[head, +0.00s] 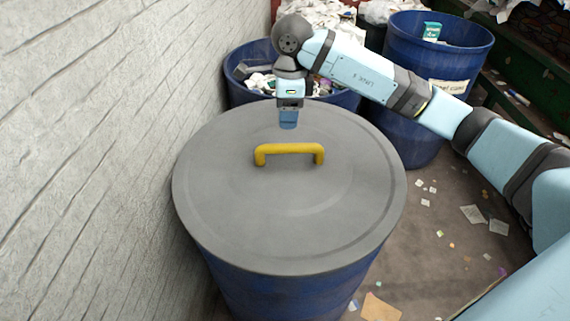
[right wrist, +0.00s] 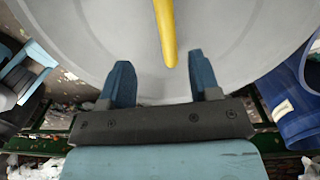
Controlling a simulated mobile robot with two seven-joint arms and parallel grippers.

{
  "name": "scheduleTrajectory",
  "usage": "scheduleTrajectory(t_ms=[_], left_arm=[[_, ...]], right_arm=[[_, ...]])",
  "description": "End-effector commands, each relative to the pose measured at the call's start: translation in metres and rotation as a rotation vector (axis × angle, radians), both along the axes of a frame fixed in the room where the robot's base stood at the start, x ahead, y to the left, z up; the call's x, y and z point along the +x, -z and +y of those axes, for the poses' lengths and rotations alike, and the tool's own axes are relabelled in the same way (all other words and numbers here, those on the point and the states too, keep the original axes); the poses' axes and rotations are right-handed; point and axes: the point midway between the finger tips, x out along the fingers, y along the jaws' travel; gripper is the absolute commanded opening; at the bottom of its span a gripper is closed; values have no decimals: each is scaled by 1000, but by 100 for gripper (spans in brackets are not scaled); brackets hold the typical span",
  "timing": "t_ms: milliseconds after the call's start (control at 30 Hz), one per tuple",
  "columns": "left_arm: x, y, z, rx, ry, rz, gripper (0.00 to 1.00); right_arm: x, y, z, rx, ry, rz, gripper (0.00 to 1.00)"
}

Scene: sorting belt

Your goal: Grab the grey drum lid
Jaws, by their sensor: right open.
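The grey drum lid (head: 300,225) lies flat on top of a blue drum (head: 290,292) in the middle of the head view. A yellow handle (head: 289,149) stands up from the lid. My right gripper (head: 288,124) hangs over the far part of the lid, just behind the handle in the head view. In the right wrist view its two blue fingers (right wrist: 160,80) are apart with nothing between them. The yellow handle (right wrist: 165,30) shows beyond the fingertips, roughly in line with the gap. My left gripper is not in view.
Open blue drums with rubbish stand behind, one at back left (head: 238,88) and one at back right (head: 412,130). Scraps of paper litter the floor (head: 450,215) to the right.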

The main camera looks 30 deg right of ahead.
Motion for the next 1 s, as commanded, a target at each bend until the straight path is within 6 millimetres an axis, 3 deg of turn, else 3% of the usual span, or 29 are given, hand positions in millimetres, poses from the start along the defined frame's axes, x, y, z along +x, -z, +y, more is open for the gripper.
scheduleTrajectory(t_ms=[133,433,767,1000], left_arm=[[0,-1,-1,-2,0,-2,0],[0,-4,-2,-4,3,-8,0],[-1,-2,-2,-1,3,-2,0],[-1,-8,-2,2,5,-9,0]], right_arm=[[2,8,-12,-59,13,1,57],[2,65,-11,-55,12,1,57],[2,88,-10,-53,12,0,57],[1,123,-8,-52,12,2,57]])
